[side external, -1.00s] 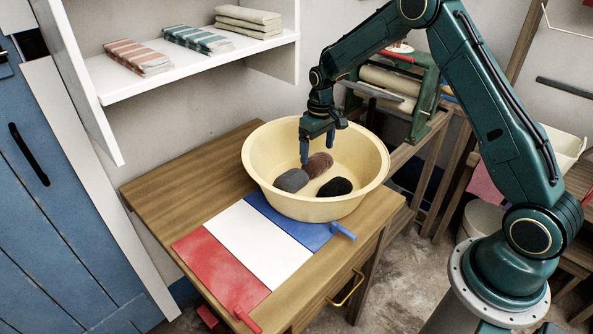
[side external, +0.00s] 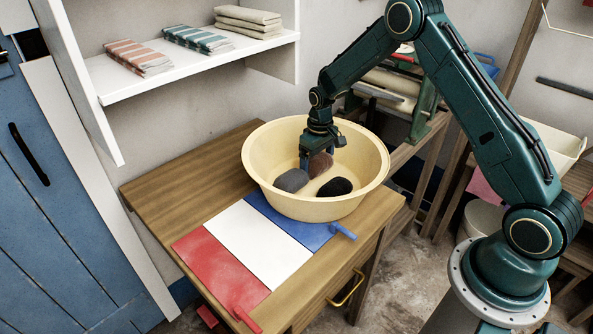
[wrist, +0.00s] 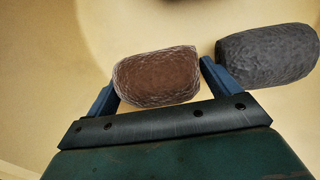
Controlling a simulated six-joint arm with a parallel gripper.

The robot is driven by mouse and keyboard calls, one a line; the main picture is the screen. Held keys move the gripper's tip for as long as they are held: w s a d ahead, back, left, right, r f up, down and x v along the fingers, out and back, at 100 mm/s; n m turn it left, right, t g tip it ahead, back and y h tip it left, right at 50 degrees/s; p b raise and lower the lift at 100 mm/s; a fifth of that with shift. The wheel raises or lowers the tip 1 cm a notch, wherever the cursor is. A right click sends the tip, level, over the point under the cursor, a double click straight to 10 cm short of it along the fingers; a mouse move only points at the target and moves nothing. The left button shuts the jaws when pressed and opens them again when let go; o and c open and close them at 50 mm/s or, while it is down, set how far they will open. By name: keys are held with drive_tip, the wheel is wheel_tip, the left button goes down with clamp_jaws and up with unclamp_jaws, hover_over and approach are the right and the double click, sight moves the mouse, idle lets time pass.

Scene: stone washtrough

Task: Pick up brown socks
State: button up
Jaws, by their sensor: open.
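The brown socks (side external: 320,165) are a rolled brown bundle in the cream basin (side external: 372,180), behind a grey bundle (side external: 291,180) and a black bundle (side external: 335,187). My gripper (side external: 317,164) is low inside the basin at the brown socks. In the wrist view, the brown socks (wrist: 157,77) lie between the two blue fingers of my open gripper (wrist: 158,82), with the right finger close to their right end. A dark grey bundle (wrist: 268,55) lies just right of that finger. In the side view my fingers partly hide the brown socks.
The basin stands on a wooden table (side external: 165,185). Red (side external: 220,268), white (side external: 258,243) and blue (side external: 290,222) panels lie in front of it. A white shelf (side external: 190,60) with folded cloths is above left. The basin's wall surrounds my gripper.

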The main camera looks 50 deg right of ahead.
sight(318, 155)
drive_tip(key=c, duration=0.8)
drive_tip(key=shift+o, duration=0.2)
drive_tip(key=shift+r, duration=0.1)
wheel_tip(318, 155, up, 20)
idle(0.5)
